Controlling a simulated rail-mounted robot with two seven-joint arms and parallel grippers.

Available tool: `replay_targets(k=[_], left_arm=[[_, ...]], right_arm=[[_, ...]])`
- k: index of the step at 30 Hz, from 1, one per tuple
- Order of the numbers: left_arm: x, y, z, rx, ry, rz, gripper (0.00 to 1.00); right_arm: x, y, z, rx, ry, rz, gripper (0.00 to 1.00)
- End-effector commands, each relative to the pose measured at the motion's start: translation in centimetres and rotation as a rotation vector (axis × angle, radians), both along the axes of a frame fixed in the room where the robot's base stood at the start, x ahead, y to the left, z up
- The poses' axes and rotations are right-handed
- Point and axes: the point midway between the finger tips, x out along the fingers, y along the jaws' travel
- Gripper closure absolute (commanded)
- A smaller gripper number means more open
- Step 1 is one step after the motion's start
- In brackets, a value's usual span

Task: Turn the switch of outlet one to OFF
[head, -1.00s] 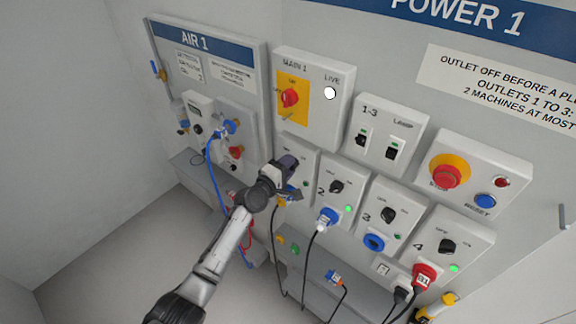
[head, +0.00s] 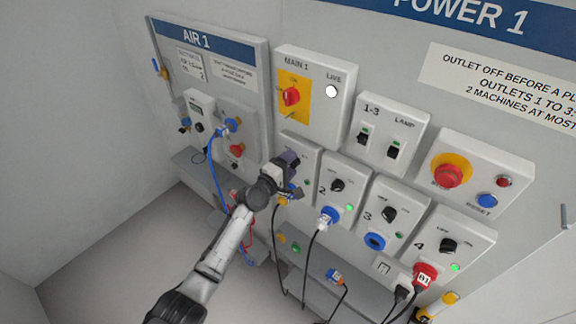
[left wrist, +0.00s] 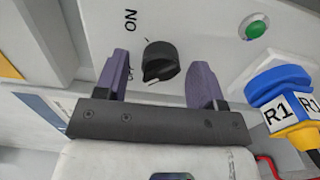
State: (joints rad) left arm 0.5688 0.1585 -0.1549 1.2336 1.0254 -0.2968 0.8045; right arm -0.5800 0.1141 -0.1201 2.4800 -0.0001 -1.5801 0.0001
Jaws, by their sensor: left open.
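The outlet one box (head: 311,158) is on the wall panel, left of outlet two, and is mostly hidden behind my left gripper (head: 289,164) in the head view. In the left wrist view its black rotary switch (left wrist: 160,62) sits between the two purple fingers of my left gripper (left wrist: 160,85). The fingers are open, one on each side of the knob, with a gap on both sides. The word ON shows to the upper left of the knob. A green indicator (left wrist: 255,28) is to the right. My right gripper is not in view.
A blue plug with an R1 label (left wrist: 285,100) is close to the right finger. Outlet two's switch (head: 337,185) and its blue plug (head: 328,217) are to the right. The main switch box (head: 313,92) is above. Cables hang below the outlets.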

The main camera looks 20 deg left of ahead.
Motion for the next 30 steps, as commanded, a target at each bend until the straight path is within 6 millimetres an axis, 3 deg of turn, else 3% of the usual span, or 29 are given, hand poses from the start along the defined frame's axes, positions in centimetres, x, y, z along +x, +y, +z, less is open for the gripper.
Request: replay_targets(k=[5, 21, 30], left_arm=[[-0.8, 0.2, 0.0, 0.001, 0.001, 0.000, 0.37], [-10.1, 3.2, 0.0, 0.001, 0.000, 0.001, 0.37], [-12.8, 4.0, 0.0, -0.001, 0.000, 0.000, 0.37]], right_arm=[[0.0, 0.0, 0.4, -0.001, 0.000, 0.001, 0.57], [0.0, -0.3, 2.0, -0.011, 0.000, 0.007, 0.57], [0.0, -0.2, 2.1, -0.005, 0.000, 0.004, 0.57]])
